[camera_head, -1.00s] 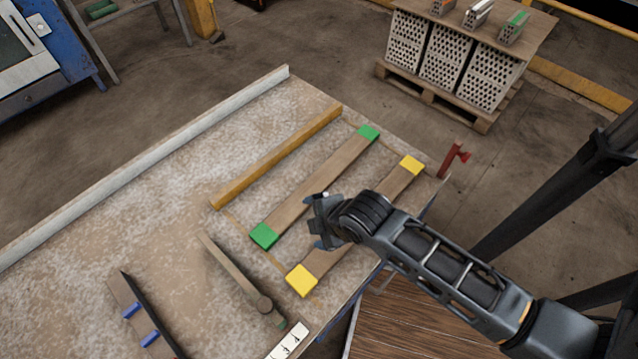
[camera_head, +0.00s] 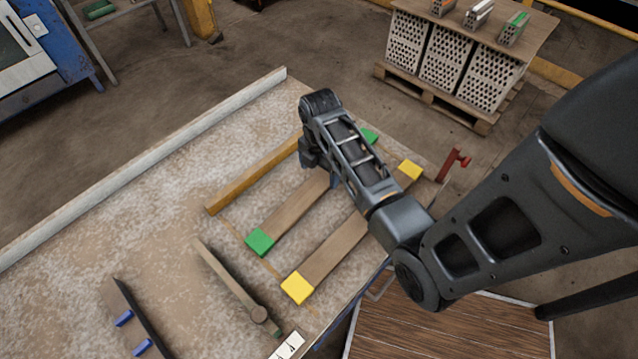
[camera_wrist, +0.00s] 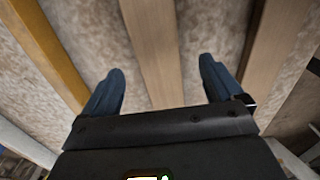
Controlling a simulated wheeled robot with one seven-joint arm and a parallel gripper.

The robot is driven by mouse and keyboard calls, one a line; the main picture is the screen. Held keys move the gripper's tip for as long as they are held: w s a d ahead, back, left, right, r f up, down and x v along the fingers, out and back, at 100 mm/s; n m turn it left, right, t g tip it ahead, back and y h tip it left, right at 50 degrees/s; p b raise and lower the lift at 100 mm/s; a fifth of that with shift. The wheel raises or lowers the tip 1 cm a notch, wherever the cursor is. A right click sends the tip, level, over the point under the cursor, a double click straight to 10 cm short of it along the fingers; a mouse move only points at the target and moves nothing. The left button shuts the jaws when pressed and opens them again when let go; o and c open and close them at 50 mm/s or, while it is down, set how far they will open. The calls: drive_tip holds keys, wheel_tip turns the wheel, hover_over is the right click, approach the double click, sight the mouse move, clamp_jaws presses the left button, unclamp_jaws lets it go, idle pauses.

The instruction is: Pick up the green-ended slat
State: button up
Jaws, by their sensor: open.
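The green-ended slat (camera_head: 290,213) is a flat wooden strip with a green block at each end, lying diagonally on the dusty table. My arm hides part of its far half in the head view; its far green end shows beside the arm. In the wrist view the plain wood of the middle slat (camera_wrist: 152,45) runs between my fingers. My gripper (camera_wrist: 160,78) is open and empty, with one blue finger on either side of that slat. The arm mostly hides the gripper in the head view. The finger height above the table is hard to tell.
The yellow-ended slat (camera_head: 335,245) lies parallel on the right, and an orange-brown bar (camera_head: 255,178) on the left. A wooden stick with a round knob (camera_head: 232,283) lies near the front. A red clamp (camera_head: 455,162) stands at the right table edge. A pale rail (camera_head: 150,170) lines the far left edge.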

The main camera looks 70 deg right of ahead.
sight(319, 182)
drive_tip(key=shift+w+f, duration=0.1)
drive_tip(key=shift+f, duration=2.25)
drive_tip(key=shift+c, duration=0.4)
drive_tip(key=c, duration=1.3)
drive_tip(key=shift+r, duration=0.1)
